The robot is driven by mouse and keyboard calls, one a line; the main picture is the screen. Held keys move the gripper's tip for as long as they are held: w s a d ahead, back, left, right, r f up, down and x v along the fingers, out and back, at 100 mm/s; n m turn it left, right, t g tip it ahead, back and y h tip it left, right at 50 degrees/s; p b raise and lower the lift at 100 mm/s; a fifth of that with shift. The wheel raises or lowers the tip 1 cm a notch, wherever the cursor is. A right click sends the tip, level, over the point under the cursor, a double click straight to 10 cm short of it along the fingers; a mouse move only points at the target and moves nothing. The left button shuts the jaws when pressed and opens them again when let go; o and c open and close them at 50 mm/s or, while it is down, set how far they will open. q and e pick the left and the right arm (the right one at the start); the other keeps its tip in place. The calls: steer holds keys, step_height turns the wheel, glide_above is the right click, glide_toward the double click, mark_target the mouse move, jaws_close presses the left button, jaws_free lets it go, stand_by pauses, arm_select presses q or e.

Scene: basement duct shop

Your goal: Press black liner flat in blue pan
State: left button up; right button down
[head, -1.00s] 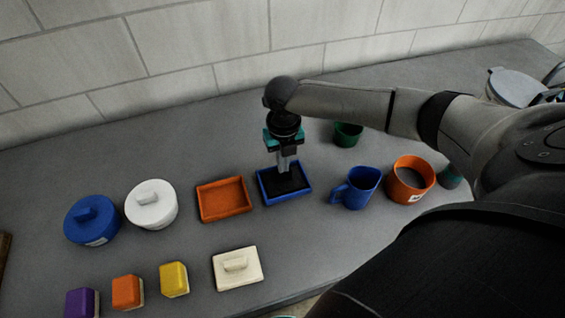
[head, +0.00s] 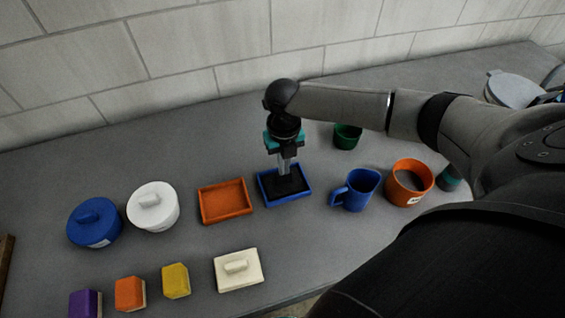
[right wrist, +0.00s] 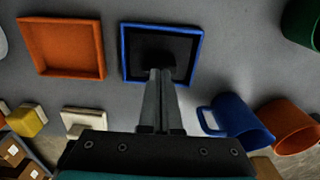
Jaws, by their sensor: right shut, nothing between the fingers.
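The blue pan (head: 306,193) lies on the grey table, with the black liner (head: 291,186) inside it. The liner looks flat in the head view, though its middle is partly hidden by my fingers. My right gripper (head: 285,174) points down over the pan, shut and empty, with its fingertips at or just above the liner. In the right wrist view the pan (right wrist: 200,50) frames the dark liner (right wrist: 137,67), and the closed fingers (right wrist: 160,75) reach over it. A darker patch lies beyond the fingertips; I cannot tell if they touch. My left gripper is not in view.
An orange tray (head: 226,219) stands just left of the pan. A blue mug (head: 360,192), an orange mug (head: 407,190) and a green cup (head: 346,137) are to the right. Blue (head: 84,237) and white (head: 162,217) lidded pots, a cream lidded block (head: 238,281) and small coloured blocks are left and front.

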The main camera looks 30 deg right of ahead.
step_height(320, 180, up, 7)
steer(key=p, duration=0.6)
steer(key=shift+w+r+p, duration=0.15)
steer(key=shift+p, duration=0.2)
